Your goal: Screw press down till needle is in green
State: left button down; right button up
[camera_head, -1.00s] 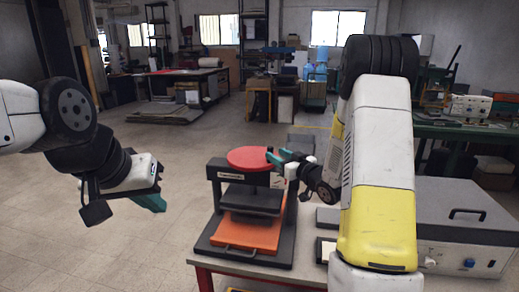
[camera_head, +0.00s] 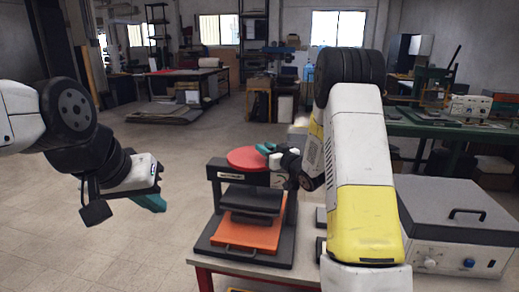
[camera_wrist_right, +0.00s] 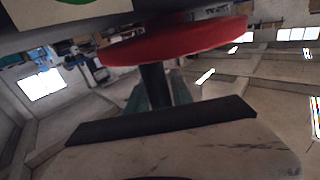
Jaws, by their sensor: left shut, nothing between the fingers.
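The screw press has a red wheel (camera_head: 247,158) on a black frame (camera_head: 218,172), and an orange plate (camera_head: 245,232) under its dark press block. In the right wrist view, which looks upside down, a black knob (camera_wrist_right: 154,85) stands on the red wheel (camera_wrist_right: 180,42). The teal fingers of my right gripper (camera_head: 266,149) lie on both sides of this knob, with no clear gap. Part of a white gauge face with a green arc (camera_wrist_right: 72,3) shows at the top edge; its needle is out of view. My left gripper (camera_head: 150,202) is shut and empty, away left of the press.
The press stands on a small table (camera_head: 222,266) with a red leg. A grey box with a lid handle (camera_head: 460,225) stands right of it, partly behind my right arm. The floor to the left is open. Workbenches and shelves stand further back.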

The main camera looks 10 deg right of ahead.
grip_shut()
dwell(1.1)
